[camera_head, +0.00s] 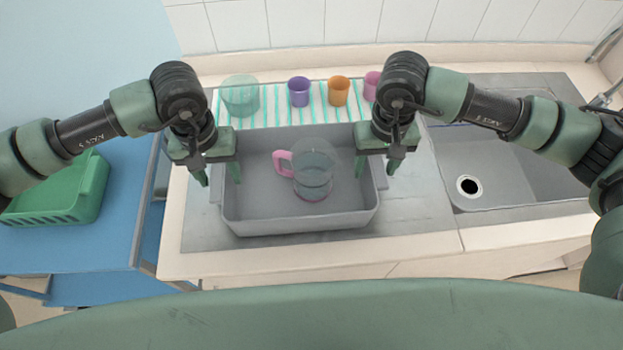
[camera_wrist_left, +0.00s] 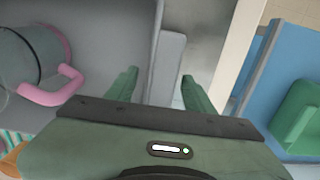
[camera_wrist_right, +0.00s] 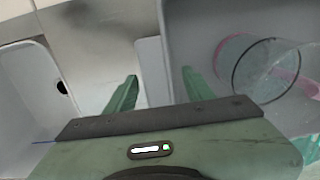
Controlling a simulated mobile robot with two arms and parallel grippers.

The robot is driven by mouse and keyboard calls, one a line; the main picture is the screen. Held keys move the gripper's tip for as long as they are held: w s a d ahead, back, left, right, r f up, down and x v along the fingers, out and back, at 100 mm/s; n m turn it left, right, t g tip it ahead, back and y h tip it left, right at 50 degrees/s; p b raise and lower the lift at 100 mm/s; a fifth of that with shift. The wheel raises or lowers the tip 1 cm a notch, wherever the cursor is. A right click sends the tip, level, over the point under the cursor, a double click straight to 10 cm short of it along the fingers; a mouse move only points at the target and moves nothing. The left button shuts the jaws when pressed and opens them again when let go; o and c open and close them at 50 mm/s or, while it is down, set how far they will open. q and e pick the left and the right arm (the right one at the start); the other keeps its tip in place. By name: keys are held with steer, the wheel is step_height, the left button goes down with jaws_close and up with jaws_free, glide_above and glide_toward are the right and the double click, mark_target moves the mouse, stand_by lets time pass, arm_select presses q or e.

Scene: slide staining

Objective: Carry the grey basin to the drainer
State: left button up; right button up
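The grey basin (camera_head: 300,222) stands on the metal worktop left of the sink. A clear jug with a pink handle (camera_head: 313,172) stands inside it. My left gripper (camera_head: 219,178) is open at the basin's left end. In the left wrist view its fingers stand on either side of the basin's end ledge (camera_wrist_left: 166,72), with gaps showing. My right gripper (camera_head: 376,168) is open at the right end. In the right wrist view its fingers are on either side of the other ledge (camera_wrist_right: 152,70), apart from it. Which surface is the drainer is not clear.
A striped cloth (camera_head: 268,112) behind the basin bears a translucent green tub (camera_head: 240,97), a purple cup (camera_head: 299,92), an orange cup (camera_head: 339,90) and a pink cup (camera_head: 371,85). The sink (camera_head: 500,165) is right. A green crate (camera_head: 62,200) sits on a blue trolley (camera_head: 90,245) left.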

arm_select(q)
steer(key=shift+r, duration=0.15)
arm_select(e)
steer(key=shift+r, duration=0.35)
arm_select(q)
step_height(320, 180, up, 12)
arm_select(e)
step_height(320, 180, up, 11)
steer(key=shift+r, duration=0.15)
